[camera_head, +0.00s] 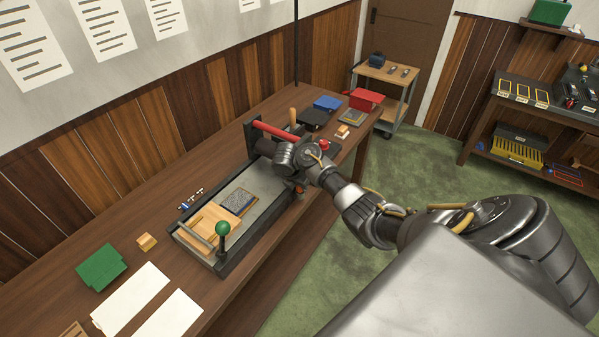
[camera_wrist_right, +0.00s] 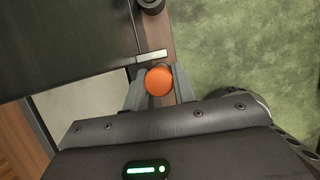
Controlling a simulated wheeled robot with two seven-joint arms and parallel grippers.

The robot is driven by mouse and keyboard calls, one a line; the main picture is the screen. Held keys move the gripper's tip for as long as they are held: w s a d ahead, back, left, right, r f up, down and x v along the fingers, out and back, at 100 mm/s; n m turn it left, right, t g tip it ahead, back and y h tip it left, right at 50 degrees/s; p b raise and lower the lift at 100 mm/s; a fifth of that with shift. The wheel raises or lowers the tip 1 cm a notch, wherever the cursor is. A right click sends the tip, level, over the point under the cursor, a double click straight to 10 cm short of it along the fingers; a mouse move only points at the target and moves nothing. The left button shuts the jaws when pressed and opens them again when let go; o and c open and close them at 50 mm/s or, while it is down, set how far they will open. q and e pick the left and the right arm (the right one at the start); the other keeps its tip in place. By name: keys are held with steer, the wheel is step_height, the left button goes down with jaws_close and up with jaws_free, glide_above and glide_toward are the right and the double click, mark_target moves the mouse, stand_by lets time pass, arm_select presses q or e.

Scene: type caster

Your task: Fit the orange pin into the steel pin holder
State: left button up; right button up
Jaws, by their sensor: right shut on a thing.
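In the right wrist view the orange pin (camera_wrist_right: 158,81) shows end-on as a round orange head. My right gripper (camera_wrist_right: 160,90) is shut on it, with one grey finger on each side. A small bright steel piece (camera_wrist_right: 151,57), possibly the pin holder, lies just beyond the pin at the edge of the dark machine. I cannot tell whether the pin touches it or sits in it. In the head view my right gripper (camera_head: 294,186) is at the near side of the type caster (camera_head: 262,213), mostly hidden by my wrist. My left gripper is not in view.
The caster stands on a long wooden table (camera_head: 160,215), with a red bar (camera_head: 276,131) and a green-knobbed lever (camera_head: 222,229). A green block (camera_head: 101,266) and white sheets (camera_head: 131,297) lie at the left. Red (camera_head: 366,99) and blue (camera_head: 327,103) boxes stand at the far end.

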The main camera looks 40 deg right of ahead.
steer(key=shift+s+f, duration=0.1)
steer(key=shift+f, duration=0.15)
stand_by(0.7)
steer(key=o, duration=0.7)
steer(key=shift+a, duration=0.1)
steer(key=o, duration=0.4)
steer(key=shift+s+r, duration=0.1)
steer(key=shift+s, duration=0.1)
steer(key=shift+w+a, duration=0.1)
steer(key=shift+w, duration=0.05)
